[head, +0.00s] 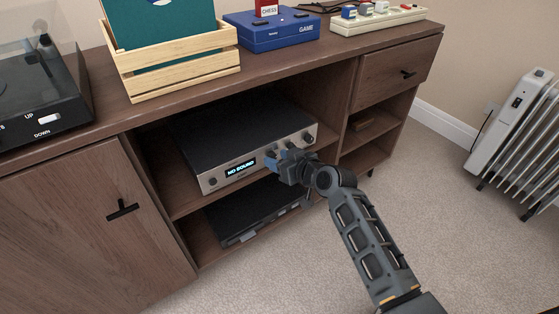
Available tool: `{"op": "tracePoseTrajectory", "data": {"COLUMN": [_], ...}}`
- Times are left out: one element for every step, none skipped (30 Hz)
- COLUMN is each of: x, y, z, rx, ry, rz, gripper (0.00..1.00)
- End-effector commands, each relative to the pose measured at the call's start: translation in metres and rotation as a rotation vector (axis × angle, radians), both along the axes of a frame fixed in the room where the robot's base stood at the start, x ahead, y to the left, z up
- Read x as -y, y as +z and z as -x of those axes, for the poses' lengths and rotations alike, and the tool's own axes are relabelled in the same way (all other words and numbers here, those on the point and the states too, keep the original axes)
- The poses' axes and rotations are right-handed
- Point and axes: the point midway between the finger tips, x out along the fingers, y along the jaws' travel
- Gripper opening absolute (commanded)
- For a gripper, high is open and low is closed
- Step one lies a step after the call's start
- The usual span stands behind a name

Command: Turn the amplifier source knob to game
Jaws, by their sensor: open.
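The amplifier (225,134), black on top with a silver front, sits on the upper shelf of the wooden cabinet. Its lit display reads "NO SOUND" (241,167). One knob (308,138) shows at the right end of the front, and a small knob (212,181) at the left end. My gripper (271,157) is at the front panel, just right of the display, with open jaws. It covers part of the panel there. I cannot tell whether it touches a knob, and no knob labels are readable.
A black device (250,214) lies on the shelf below. On top stand a turntable (40,85), a wooden crate (180,66), a blue GAME console (275,33) and a power strip (380,18). A white radiator (515,120) stands right; carpet in front is clear.

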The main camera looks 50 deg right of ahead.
Motion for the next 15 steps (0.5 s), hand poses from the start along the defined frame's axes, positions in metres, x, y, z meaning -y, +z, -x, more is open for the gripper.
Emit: {"op": "tracePoseTrajectory", "data": {"x": [0.0002,0.0002,0.0002,0.0002,0.0002,0.0002,0.0002,0.0002,0.0001,0.0001,0.0001,0.0001,0.0001,0.0001,0.0001], "y": [0.0,0.0001,0.0001,0.0001,0.0001,0.0001,0.0002,0.0002,0.0001,0.0001,0.0001,0.0001,0.0001,0.0001,0.0], "z": [-0.0008,-0.0009,-0.0009,-0.0008,-0.0007,-0.0007,-0.0006,-0.0006,-0.0006,-0.0006,-0.0005,-0.0005,-0.0005,-0.0005,-0.0004], "rx": [0.0,0.0,0.0,0.0,0.0,0.0,0.0,0.0,0.0,0.0,0.0,0.0,0.0,0.0,0.0], "ry": [0.0,0.0,0.0,0.0,0.0,0.0,0.0,0.0,0.0,0.0,0.0,0.0,0.0,0.0,0.0], "rz": [0.0,0.0,0.0,0.0,0.0,0.0,0.0,0.0,0.0,0.0,0.0,0.0,0.0,0.0,0.0], "gripper": [0.48,0.48,0.48,0.48,0.48,0.48,0.47,0.45,0.41,0.38,0.35,0.31,0.28,0.25,0.21]}}
